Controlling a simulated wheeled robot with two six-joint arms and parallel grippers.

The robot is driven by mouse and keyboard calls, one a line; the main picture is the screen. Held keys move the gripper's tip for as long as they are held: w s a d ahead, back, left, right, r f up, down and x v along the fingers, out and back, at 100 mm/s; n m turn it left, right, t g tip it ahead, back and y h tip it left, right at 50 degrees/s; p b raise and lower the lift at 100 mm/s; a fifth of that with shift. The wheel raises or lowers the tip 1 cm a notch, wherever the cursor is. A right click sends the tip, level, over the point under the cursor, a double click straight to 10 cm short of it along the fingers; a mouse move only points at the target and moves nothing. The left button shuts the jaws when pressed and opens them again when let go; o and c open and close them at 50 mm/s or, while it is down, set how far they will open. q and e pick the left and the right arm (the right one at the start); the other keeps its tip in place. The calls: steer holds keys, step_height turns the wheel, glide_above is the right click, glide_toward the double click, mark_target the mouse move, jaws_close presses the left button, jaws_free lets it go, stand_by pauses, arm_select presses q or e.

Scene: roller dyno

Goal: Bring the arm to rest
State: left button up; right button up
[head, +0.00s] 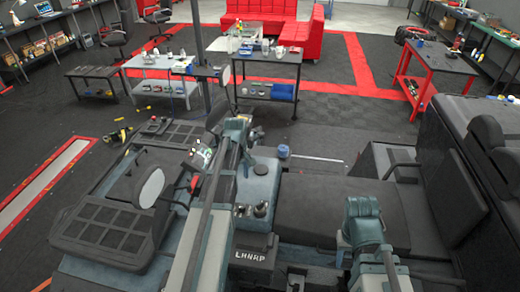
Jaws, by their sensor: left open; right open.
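I cannot clearly make out the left gripper's jaws against the dark dashboard clutter. My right arm (363,222) comes in from the bottom right, with its teal joint above the dark seat area. The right gripper does not show. I see nothing held by either arm.
A white-faced round mirror (152,188) and dark panels lie left of my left arm. A high dark seat or door panel (450,180) stands at right. Beyond are a grey table (268,57), a red cart (440,62) and a red sofa (300,33).

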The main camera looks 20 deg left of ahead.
arm_select(q)
steer(key=s+d+m, duration=0.6)
steer(key=d+m, duration=0.1)
steer(key=d, duration=0.3)
steer(key=s+d+m, duration=0.5)
steer(key=d+m, duration=0.2)
steer(key=d, duration=0.3)
steer(key=s+d+f+m+b, duration=0.1)
steer(key=d+f+b, duration=0.2)
steer(key=f+b, duration=0.3)
steer(key=s+d+f+m+b, duration=0.1)
steer(key=s+d+f+b, duration=0.1)
steer(key=d+f+b, duration=0.2)
steer(key=s+d+f+m+y+b, duration=0.1)
steer(key=s+d+f+b, duration=0.1)
steer(key=f+b, duration=0.7)
steer(key=shift+s+d+f+b, duration=0.25)
steer(key=shift+d+f+b, duration=0.2)
steer(key=shift+d, duration=0.35)
steer(key=shift+r, duration=0.1)
stand_by(1.0)
